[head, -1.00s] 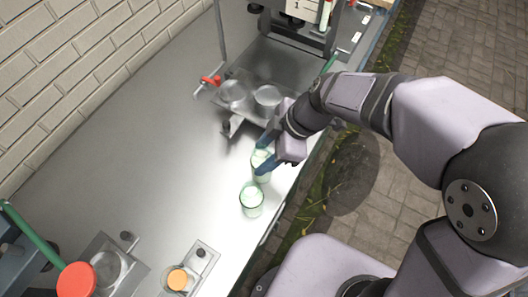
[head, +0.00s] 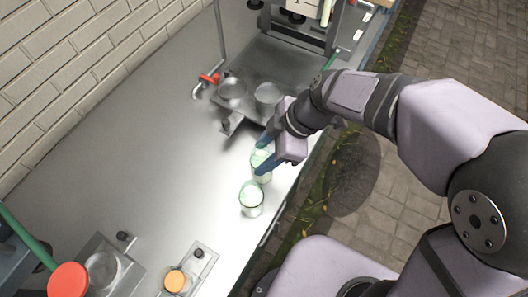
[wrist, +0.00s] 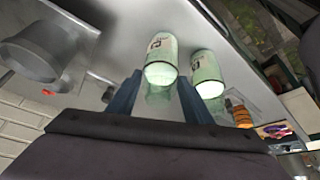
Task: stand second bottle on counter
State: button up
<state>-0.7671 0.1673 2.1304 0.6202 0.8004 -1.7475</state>
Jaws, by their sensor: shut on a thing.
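A pale green glass bottle (head: 261,172) is held between the blue fingers of my gripper (head: 265,152), upright or nearly so, at the counter's right side. Its base is partly hidden, so I cannot tell if it touches the counter (head: 150,175). A second similar bottle (head: 251,200) stands on the counter just in front, close beside it. In the wrist view the held bottle (wrist: 161,57) shows between the two fingers (wrist: 157,98), with a label on it. The other bottle (wrist: 206,70) is just to its right, outside the fingers.
A metal stand with two round cups (head: 250,92) lies behind the gripper, with a red-handled tap (head: 210,78) beside it. A red lid (head: 68,280) and an orange-topped piece (head: 175,281) are at the front. The counter's left middle is clear; its right edge is close.

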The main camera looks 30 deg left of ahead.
dwell(0.4)
jog(key=o, duration=1.2)
jog(key=shift+c, duration=0.2)
jog(key=c, duration=0.3)
jog(key=shift+r+p, duration=2.55)
jog(key=shift+r, duration=1.5)
